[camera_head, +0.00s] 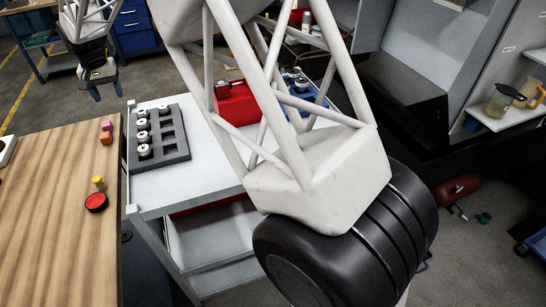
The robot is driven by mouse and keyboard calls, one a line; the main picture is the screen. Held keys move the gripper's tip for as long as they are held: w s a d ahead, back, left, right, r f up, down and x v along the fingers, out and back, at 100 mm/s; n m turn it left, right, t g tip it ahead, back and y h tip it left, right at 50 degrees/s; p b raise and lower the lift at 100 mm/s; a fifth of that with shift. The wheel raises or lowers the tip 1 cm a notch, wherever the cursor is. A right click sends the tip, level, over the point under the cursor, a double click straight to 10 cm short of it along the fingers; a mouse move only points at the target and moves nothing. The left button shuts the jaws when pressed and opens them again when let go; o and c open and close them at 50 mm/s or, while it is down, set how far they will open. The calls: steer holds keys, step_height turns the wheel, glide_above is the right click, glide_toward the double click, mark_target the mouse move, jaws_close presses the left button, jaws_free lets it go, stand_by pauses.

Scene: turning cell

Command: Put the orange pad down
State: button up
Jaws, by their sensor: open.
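The orange pad (105,138) looks like a small orange block. It rests on the wooden table (50,220) near its far right corner. A pink block (107,125) sits right behind it, and I cannot tell whether the two touch. My gripper (106,92) is at the upper left, pointing down, above and beyond the pad in the picture. Its bluish fingertips are apart, with nothing visible between them. The pad is clear of the fingers.
A red disc (96,202) and a yellow-topped piece (98,183) are on the table. A white cart (205,178) beside it carries a dark grey tray (176,150) with several round parts, and a red box (235,103). My arm covers the cart's right side.

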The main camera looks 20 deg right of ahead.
steer(key=s+d+r+t, duration=0.1)
steer(key=s+d+r, duration=0.4)
steer(key=s+d, duration=0.55)
steer(key=s+d+r, duration=0.6)
steer(key=s+d, duration=0.3)
steer(key=d, duration=0.3)
steer(key=s+d+f, duration=0.2)
steer(key=s+d, duration=0.3)
steer(key=s, duration=0.5)
steer(key=s+d+f, duration=0.1)
steer(key=s+d, duration=0.4)
steer(key=s, duration=0.5)
steer(key=s+d+f+t, duration=0.1)
steer(key=s+d, duration=0.3)
steer(key=s, duration=0.7)
steer(key=shift+d+f, duration=0.4)
steer(key=shift+f, duration=0.4)
steer(key=shift+w, duration=0.1)
steer(key=shift+c, duration=0.3)
